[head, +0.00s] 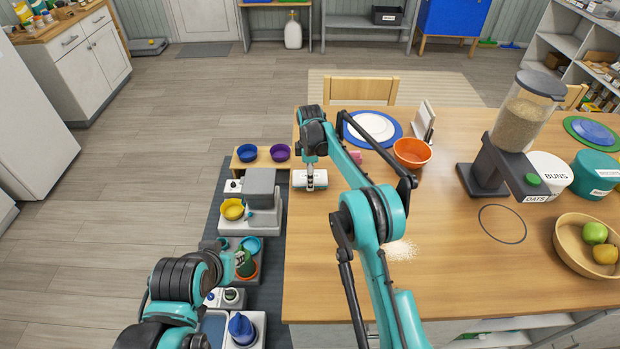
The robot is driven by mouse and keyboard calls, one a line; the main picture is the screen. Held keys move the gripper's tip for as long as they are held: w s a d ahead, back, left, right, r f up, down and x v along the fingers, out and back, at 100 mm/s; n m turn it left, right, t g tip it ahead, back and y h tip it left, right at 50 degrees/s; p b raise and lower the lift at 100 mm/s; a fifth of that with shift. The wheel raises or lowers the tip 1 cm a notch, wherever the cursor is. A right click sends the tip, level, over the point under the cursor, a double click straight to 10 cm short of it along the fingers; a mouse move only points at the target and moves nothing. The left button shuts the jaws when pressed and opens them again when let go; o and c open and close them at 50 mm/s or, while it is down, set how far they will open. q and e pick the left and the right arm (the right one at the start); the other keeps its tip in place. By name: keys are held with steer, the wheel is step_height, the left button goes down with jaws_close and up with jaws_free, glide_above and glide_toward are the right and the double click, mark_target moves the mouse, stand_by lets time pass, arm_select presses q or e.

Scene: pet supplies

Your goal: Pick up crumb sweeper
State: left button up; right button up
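A small white, rounded block with a teal edge (322,179), which looks like the crumb sweeper, lies on the wooden table near its left edge. My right gripper (310,186) points down over the middle of it and hides part of its top. I cannot tell whether the fingers are closed on it. My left gripper (243,262) is low at the left, over the feeding stations beside the table. A green thing shows at its fingers, too small to tell if it is held. Pale crumbs (402,250) lie on the table right of my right arm.
An orange bowl (412,152), a plate on a blue mat (372,127), a grain dispenser (520,120), canisters (549,172) and a fruit bowl (569,249) stand on the table. Purple (280,152) and blue bowls (247,152) sit left of it.

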steer(key=shift+r, duration=0.65)
step_height(320, 180, up, 3)
steer(key=shift+f+p, duration=0.1)
steer(key=shift+p, duration=0.55)
steer(key=d+r+p, duration=0.1)
steer(key=d+r, duration=0.6)
steer(key=d, duration=0.4)
steer(key=shift+s+d+p, duration=0.25)
steer(key=shift+d+p, duration=0.1)
steer(key=shift+p, duration=0.05)
